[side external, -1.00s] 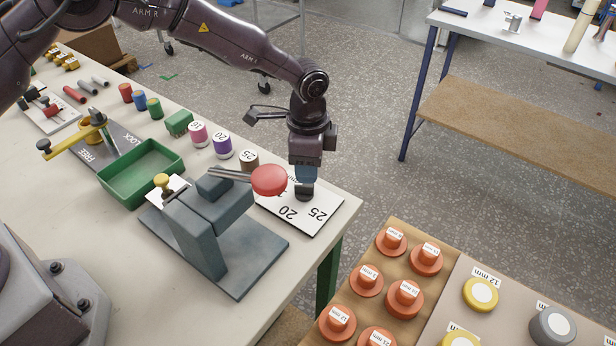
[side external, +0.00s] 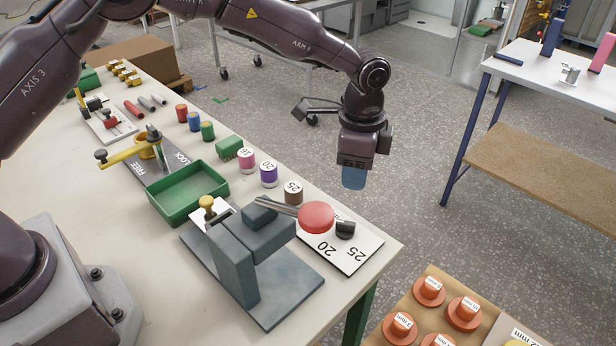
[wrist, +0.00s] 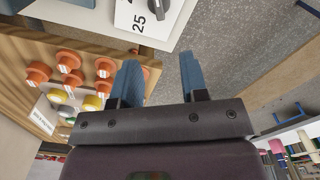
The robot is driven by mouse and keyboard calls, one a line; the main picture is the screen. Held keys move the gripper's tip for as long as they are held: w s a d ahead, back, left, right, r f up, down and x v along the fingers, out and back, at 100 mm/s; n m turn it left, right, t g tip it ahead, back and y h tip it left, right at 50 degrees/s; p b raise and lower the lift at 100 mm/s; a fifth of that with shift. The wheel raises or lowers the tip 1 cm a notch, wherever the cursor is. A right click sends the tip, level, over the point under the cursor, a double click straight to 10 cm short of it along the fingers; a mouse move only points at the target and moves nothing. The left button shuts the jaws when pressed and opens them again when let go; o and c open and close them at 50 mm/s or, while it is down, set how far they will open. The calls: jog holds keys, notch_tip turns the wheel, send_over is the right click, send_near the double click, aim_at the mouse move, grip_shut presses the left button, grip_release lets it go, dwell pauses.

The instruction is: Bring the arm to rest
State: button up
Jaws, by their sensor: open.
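My gripper (side external: 354,178) is raised in the air just past the far edge of the bench (side external: 150,277), over the floor, in the side view. In the wrist view my gripper (wrist: 160,75) has its two blue fingers apart with nothing between them. The white dial card (side external: 352,262), marked 20 and 25, lies on the bench corner with a black knob (side external: 345,229) on it. The card also shows at the top of the wrist view (wrist: 122,15), apart from the fingers.
A grey press-like fixture (side external: 232,265) with a red round knob (side external: 316,217) stands near the card. A green tray (side external: 190,195) and several labelled cylinders line the bench. A board with orange knobs (side external: 465,310) is at lower right. Open floor surrounds my gripper.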

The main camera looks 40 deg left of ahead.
jog(key=s+a+r+n+t, duration=0.2)
jog(key=s+a+r+n, duration=0.2)
jog(key=s, duration=0.5)
jog(key=s+a+r+n+t, duration=0.1)
jog(key=s+a+r+n, duration=0.3)
jog(key=s+a+r, duration=0.3)
jog(key=s+a+r+n+t, duration=0.2)
jog(key=s+a+r+n, duration=0.2)
jog(key=s+r, duration=0.5)
jog(key=s+a, duration=0.2)
jog(key=s, duration=0.2)
jog(key=shift+s+a+t, duration=0.15)
jog(key=shift+a+t, duration=0.15)
